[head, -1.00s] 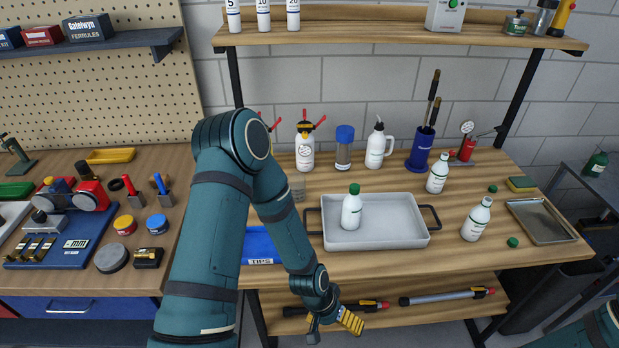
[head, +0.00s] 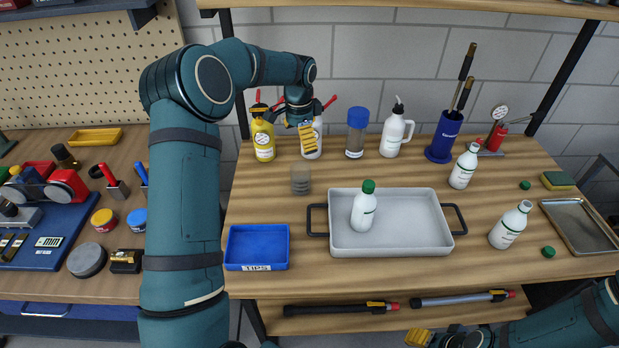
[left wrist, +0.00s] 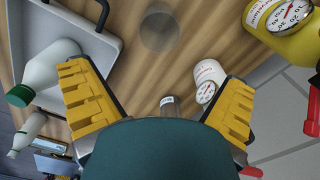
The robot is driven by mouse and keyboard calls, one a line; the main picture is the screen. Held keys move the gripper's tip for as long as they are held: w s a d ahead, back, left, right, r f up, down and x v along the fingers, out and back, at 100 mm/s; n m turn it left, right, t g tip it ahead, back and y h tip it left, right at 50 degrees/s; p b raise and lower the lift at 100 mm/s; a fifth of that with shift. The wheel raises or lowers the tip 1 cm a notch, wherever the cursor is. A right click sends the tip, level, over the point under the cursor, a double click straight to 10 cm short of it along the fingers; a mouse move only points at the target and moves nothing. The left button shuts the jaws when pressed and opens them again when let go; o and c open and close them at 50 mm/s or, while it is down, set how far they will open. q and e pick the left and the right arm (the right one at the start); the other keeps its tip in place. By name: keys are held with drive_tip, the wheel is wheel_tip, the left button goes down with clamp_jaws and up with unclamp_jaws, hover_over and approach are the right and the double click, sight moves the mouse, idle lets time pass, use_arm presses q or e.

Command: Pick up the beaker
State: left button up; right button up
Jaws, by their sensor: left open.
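The beaker (head: 300,181) is a small clear grey glass standing on the wooden bench, behind the blue TIPS tray and left of the grey tub. My left gripper (head: 308,139) is in the air above it, in front of the white spray bottle. In the left wrist view the beaker (left wrist: 160,32) lies ahead of the open yellow fingers of the left gripper (left wrist: 157,80), with nothing between them. My right gripper (head: 420,338) shows only partly at the bottom edge; its opening cannot be made out.
A yellow spray bottle (head: 263,140) and a white one (head: 311,141) stand behind the beaker. The blue tray (head: 257,232) is in front. The grey tub (head: 410,240) holds a green-capped bottle (head: 363,208). Bare bench surrounds the beaker.

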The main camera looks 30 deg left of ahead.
use_arm(q)
drive_tip(key=b, duration=0.1)
hover_over(300, 174)
drive_tip(key=s+d, duration=0.2)
drive_tip(key=f, duration=0.8)
drive_tip(key=shift+s+a+f, duration=0.2)
drive_tip(key=shift+f, duration=0.2)
wheel_tip(300, 174, down, 5)
drive_tip(key=shift+r+b, duration=0.15)
drive_tip(key=shift+b, duration=0.25)
drive_tip(key=shift+r, duration=0.1)
drive_tip(key=c, duration=1.3)
